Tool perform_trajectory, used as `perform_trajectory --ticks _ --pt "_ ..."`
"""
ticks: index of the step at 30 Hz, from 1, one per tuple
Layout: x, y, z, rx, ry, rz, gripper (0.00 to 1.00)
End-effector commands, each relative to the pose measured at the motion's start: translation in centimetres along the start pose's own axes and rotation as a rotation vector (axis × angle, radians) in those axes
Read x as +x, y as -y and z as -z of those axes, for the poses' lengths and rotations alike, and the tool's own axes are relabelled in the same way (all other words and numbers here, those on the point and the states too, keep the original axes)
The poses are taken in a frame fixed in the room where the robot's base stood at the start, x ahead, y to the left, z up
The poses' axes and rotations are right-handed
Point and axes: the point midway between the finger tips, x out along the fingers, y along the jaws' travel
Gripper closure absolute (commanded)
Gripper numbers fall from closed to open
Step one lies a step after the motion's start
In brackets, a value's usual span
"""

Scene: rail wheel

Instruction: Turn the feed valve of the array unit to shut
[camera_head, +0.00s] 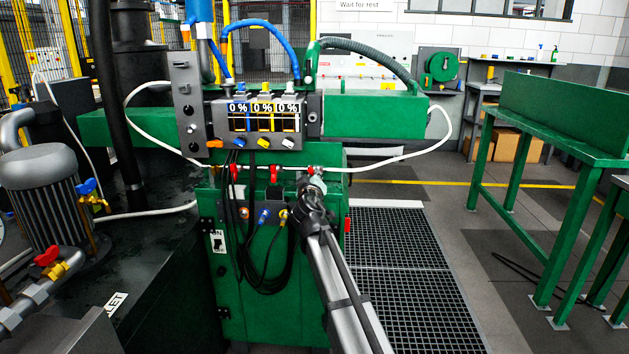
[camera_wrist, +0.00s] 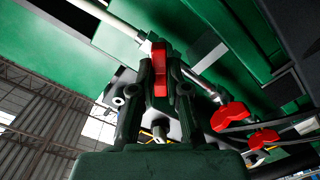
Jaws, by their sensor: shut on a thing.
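Three red valve handles sit in a row under the display panel of the green machine (camera_head: 250,310): a left one (camera_head: 233,172), a middle one (camera_head: 274,173) and a right one, mostly hidden by my gripper (camera_head: 314,187). In the wrist view, my gripper (camera_wrist: 160,78) is shut on the right red valve handle (camera_wrist: 159,65), which stands upright between the two fingers. The other two red handles (camera_wrist: 230,116) (camera_wrist: 263,140) show to the right there, apart from my gripper. I cannot read any label that tells which valve is the feed valve.
The panel (camera_head: 262,121) above shows three displays at 0 %. White hoses (camera_head: 400,153) run to both sides. Black cables (camera_head: 262,285) hang below the valves. A motor with blue and red valves (camera_head: 47,257) stands left. A green table (camera_head: 560,120) stands right, with floor grating (camera_head: 400,270) between.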

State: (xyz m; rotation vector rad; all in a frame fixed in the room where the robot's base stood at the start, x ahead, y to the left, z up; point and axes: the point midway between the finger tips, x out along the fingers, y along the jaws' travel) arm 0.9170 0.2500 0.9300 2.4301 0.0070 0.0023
Motion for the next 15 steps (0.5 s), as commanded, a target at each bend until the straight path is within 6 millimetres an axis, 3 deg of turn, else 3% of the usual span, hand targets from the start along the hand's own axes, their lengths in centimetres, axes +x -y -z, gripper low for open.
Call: perform_trajectory --ticks 15 --pt "0.17 0.10 -0.02 0.146 -0.003 -0.001 1.00"
